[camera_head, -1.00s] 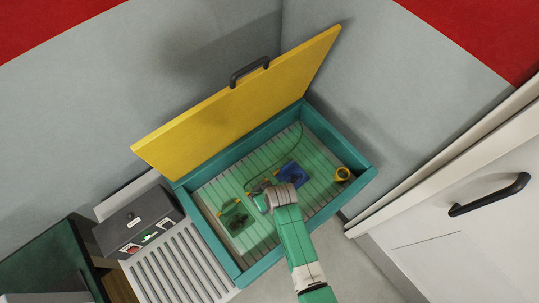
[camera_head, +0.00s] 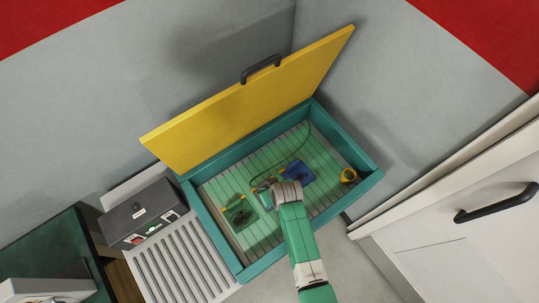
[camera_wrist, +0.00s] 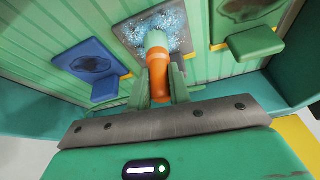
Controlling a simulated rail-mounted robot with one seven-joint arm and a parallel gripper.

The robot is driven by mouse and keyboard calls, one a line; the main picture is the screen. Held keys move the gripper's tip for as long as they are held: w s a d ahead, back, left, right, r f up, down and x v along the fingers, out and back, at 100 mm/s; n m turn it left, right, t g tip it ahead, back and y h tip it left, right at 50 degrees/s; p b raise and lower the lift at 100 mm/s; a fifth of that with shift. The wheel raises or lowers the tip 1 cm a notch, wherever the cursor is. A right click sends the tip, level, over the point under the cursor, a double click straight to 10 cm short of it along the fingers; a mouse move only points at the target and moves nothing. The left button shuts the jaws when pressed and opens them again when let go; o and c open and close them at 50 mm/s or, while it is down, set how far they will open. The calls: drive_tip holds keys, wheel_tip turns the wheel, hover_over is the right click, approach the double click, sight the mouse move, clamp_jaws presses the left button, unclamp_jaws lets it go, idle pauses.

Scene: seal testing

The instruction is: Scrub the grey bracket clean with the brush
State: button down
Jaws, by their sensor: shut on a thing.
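My gripper (camera_wrist: 157,84) is shut on the orange handle of the brush (camera_wrist: 159,66), as the wrist view shows. The brush's pale round end is over the grey bracket (camera_wrist: 178,36), which is covered in white and bluish foam. Whether the bristles touch it cannot be told. In the head view my gripper (camera_head: 272,196) is low inside the teal basin and hides most of the grey bracket and the brush.
A blue bracket (camera_head: 298,171) and a green bracket (camera_head: 240,216), both with dark stains, lie either side. A yellow ring-like object (camera_head: 348,176) is at the basin's right. The teal basin's walls (camera_head: 362,189) surround the work; its yellow lid (camera_head: 235,105) stands open.

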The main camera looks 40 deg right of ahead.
drive_tip(key=shift+s+d+f, duration=0.1)
drive_tip(key=shift+s+f, duration=0.05)
drive_tip(key=shift+f, duration=0.05)
drive_tip(key=shift+s+d+r, duration=0.1)
drive_tip(key=shift+s+d, duration=0.1)
drive_tip(key=shift+d, duration=1.2)
drive_tip(key=shift+w+a+r+p, duration=0.1)
drive_tip(key=shift+a+p, duration=0.1)
drive_tip(key=shift+a, duration=0.5)
drive_tip(key=shift+w+a+r+p, duration=0.1)
drive_tip(key=shift+a+p, duration=0.1)
drive_tip(key=shift+a, duration=0.5)
drive_tip(key=shift+w+a+f+p, duration=0.1)
drive_tip(key=shift+w+a+p, duration=0.1)
drive_tip(key=shift+a, duration=0.65)
drive_tip(key=shift+w+a+p, duration=0.1)
drive_tip(key=shift+a+p, duration=0.1)
drive_tip(key=shift+a, duration=0.6)
drive_tip(key=shift+s+d+f+b, duration=0.1)
drive_tip(key=shift+d+b, duration=0.1)
drive_tip(key=shift+d, duration=0.4)
drive_tip(key=shift+s+d+f+b, duration=0.1)
drive_tip(key=shift+d+b, duration=0.1)
drive_tip(key=shift+d, duration=0.4)
drive_tip(key=shift+s+d+r+b, duration=0.1)
drive_tip(key=shift+s+d+b, duration=0.1)
drive_tip(key=shift+d, duration=0.75)
drive_tip(key=shift+s+d+b, duration=0.15)
drive_tip(key=shift+d, duration=0.75)
